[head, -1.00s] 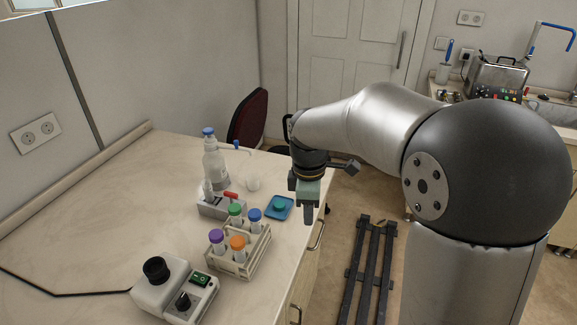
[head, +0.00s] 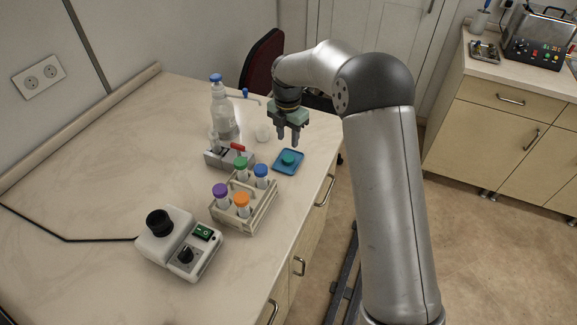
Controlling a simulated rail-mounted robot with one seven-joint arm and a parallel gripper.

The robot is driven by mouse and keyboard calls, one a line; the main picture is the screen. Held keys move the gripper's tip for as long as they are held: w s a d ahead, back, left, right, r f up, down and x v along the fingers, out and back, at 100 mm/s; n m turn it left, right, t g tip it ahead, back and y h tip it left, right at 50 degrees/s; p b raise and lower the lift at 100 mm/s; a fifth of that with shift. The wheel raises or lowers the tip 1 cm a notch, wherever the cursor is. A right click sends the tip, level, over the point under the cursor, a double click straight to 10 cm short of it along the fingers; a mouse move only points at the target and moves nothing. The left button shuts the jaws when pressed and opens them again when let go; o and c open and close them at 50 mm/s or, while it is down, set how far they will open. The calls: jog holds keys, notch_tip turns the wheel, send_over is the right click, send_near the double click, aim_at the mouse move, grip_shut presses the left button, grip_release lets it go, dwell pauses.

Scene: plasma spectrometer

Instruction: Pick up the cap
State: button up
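The exact height of the fingertips over the tray is hard to tell from this one view.
A rack (head: 247,218) holds tubes with purple, orange, green and blue caps. A grey device with a red lever (head: 216,160), a wash bottle (head: 222,115), a small white cup (head: 263,133) and a white mixer (head: 178,245) stand nearby. The bench's left side (head: 100,180) is clear.

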aim_at(288, 158)
notch_tip(288, 158, down, 8)
jog(key=b, duration=0.4)
jog(key=shift+d, duration=0.1)
jog(key=c, duration=0.6)
